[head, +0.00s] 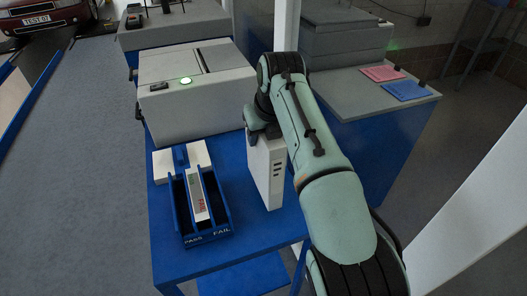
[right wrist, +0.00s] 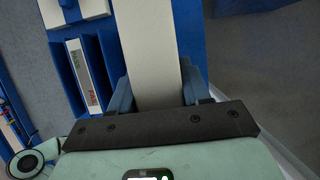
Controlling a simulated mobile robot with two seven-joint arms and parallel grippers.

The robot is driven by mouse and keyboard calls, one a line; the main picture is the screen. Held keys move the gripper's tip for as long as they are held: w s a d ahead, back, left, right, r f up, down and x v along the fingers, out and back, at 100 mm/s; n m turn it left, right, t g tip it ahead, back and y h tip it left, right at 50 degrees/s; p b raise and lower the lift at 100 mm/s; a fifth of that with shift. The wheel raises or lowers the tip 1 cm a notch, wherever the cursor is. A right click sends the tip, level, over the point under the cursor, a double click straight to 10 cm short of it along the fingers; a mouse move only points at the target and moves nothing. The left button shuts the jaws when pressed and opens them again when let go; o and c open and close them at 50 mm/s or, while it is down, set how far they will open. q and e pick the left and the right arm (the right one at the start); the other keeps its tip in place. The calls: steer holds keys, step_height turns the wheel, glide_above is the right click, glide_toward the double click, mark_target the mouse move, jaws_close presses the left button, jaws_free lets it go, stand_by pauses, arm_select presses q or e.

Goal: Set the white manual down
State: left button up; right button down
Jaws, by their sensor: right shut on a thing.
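The white manual (head: 266,172) is a thick upright white block with small dark marks on its narrow side. It stands on end over the blue table, right of the sorting tray. My right gripper (head: 262,132) is shut on its upper part. In the right wrist view the manual (right wrist: 150,45) runs between the two blue fingers (right wrist: 158,92). Its lower edge is close to the tabletop; I cannot tell whether it touches. My left gripper is in neither view.
A grey machine with a green light (head: 213,93) stands at the back. The table's front right is clear (head: 240,245).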

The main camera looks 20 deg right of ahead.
step_height(320, 180, down, 4)
steer(key=shift+f+b, duration=0.1)
steer(key=shift+b, duration=0.5)
steer(key=c, duration=0.5)
jaws_free()
steer(key=p+v, duration=0.1)
steer(key=v, duration=1.1)
steer(key=shift+p, duration=0.3)
